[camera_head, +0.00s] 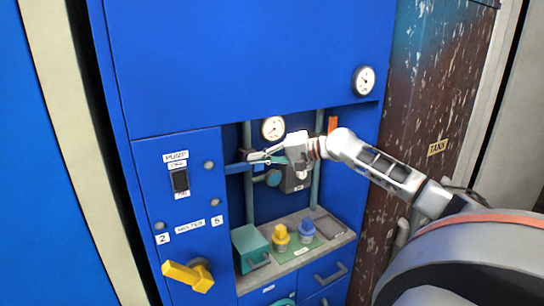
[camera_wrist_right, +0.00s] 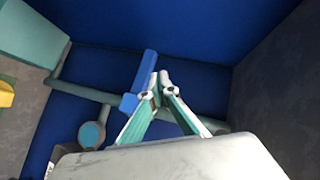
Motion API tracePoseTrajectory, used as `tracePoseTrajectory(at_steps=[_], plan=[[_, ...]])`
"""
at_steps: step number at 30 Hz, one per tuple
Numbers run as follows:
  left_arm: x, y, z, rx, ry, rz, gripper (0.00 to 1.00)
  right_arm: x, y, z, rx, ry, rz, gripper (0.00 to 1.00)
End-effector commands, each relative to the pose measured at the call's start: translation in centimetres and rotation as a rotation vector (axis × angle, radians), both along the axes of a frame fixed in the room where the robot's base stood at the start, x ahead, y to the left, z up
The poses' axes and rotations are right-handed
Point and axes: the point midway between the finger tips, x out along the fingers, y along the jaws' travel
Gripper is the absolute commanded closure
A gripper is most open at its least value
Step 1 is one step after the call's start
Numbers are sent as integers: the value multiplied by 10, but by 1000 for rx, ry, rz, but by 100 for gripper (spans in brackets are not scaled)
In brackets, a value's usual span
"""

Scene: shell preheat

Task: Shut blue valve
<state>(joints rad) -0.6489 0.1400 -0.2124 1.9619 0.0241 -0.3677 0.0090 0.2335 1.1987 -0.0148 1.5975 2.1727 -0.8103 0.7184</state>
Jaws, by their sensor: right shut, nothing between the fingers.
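The blue valve's lever (camera_head: 237,168) is a flat blue bar in the recess of the blue cabinet. In the right wrist view the lever (camera_wrist_right: 139,82) lies crosswise over a grey pipe (camera_wrist_right: 85,93). My right gripper (camera_head: 256,158) reaches in from the right, with its fingers pointing left towards the lever. In the wrist view its fingertips (camera_wrist_right: 160,80) are together and empty, close beside the lever's right side. I cannot tell whether they touch it. My left gripper is not in view.
An orange-red handle (camera_head: 332,124) stands behind my right wrist. Two gauges (camera_head: 273,128) and (camera_head: 364,81) sit above. A teal box (camera_head: 250,246), a yellow knob (camera_head: 281,236) and a blue knob (camera_head: 306,228) are on the shelf (camera_head: 334,237). A yellow handle (camera_head: 188,275) sticks out at lower left.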

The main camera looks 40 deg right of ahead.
Motion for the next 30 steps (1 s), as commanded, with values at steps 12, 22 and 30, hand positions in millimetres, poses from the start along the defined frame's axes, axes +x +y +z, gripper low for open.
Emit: tracePoseTrajectory(at_steps=[12,22,30], plan=[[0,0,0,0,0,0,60,-32,-17,9,1,2,0,100],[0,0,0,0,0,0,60,-43,-23,14,0,0,1,100],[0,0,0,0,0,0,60,-43,-24,15,1,-1,0,100]])
